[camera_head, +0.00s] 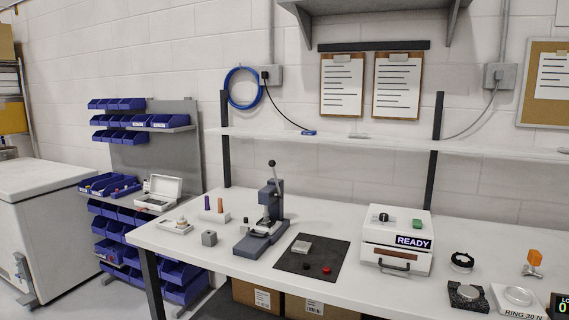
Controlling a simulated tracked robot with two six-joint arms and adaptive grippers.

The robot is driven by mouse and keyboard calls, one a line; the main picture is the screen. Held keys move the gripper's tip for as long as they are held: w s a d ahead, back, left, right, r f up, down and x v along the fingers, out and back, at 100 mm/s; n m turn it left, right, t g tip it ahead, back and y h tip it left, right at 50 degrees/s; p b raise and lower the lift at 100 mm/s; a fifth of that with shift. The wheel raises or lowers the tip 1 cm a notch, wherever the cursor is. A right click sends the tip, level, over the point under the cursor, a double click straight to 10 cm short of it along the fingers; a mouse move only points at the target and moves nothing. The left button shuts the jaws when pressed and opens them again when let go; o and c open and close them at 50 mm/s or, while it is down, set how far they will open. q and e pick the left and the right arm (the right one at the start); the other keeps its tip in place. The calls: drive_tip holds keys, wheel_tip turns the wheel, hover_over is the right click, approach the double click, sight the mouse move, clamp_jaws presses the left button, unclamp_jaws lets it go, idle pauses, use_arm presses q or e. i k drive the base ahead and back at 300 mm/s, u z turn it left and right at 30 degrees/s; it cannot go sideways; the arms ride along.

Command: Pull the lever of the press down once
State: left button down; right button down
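The press (262,222) is a blue-grey bench press on the left half of the white workbench. Its lever (272,174) is a thin rod with a dark ball knob at the top, standing up above the press head. Neither of my grippers shows in the head view, so nothing is seen touching the lever or the press.
A black mat (312,262) with small parts lies right of the press. A white box marked READY (398,240) stands beyond it. A shelf (380,142) spans behind the bench.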

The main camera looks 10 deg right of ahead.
sight(271, 162)
drive_tip(key=z, duration=0.05)
drive_tip(key=i, duration=1)
drive_tip(key=u, duration=0.1)
